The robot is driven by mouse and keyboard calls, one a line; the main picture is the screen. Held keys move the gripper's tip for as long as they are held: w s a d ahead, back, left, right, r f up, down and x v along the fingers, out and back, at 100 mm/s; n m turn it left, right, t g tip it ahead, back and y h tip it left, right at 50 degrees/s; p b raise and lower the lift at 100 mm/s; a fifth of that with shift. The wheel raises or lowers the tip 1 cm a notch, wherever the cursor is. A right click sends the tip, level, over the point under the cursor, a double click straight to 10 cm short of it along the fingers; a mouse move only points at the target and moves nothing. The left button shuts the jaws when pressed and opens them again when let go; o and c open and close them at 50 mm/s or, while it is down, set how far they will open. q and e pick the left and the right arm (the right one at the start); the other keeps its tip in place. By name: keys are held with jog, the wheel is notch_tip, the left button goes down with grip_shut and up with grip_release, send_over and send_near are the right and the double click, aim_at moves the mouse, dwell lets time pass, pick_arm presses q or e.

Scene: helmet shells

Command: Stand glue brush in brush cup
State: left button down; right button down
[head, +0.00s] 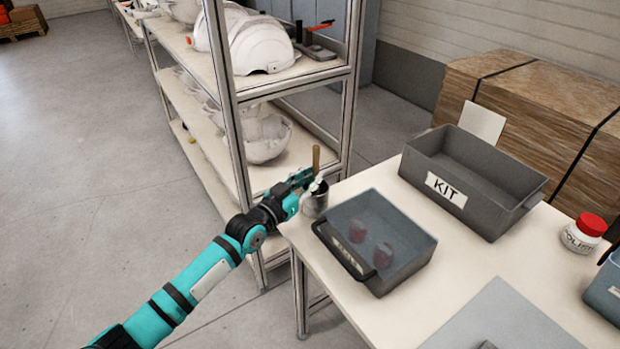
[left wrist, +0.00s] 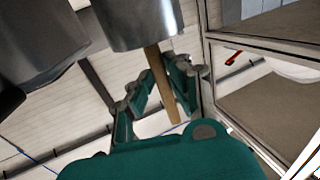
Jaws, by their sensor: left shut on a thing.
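The glue brush (head: 316,157) has a brown wooden handle that stands about upright over the metal brush cup (head: 315,203). The cup stands at the table's near left corner, beside a grey tray. My left gripper (head: 306,180) is shut on the brush just above the cup. In the left wrist view, the handle (left wrist: 160,82) runs between the fingers of my left gripper (left wrist: 154,92) and meets the edge of the cup (left wrist: 135,25). The bristle end is hidden, and I cannot tell whether it is inside the cup or behind it. My right gripper is not in view.
A grey tray (head: 414,256) with two reddish jars is close right of the cup. A KIT bin (head: 518,210), a red-capped white jar (head: 582,233) and a grey mat (head: 505,325) share the table. A shelf rack's post (head: 347,120) rises behind my gripper.

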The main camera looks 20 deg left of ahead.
pick_arm(q)
jog(key=shift+f+b, duration=0.55)
jog(key=shift+f, duration=0.25)
jog(key=c, duration=1.2)
grip_release()
jog(key=shift+s+a+f, duration=0.1)
jog(key=shift+s+a, duration=0.05)
jog(key=shift+s, duration=0.25)
jog(key=v, duration=1.1)
jog(key=shift+s, duration=0.1)
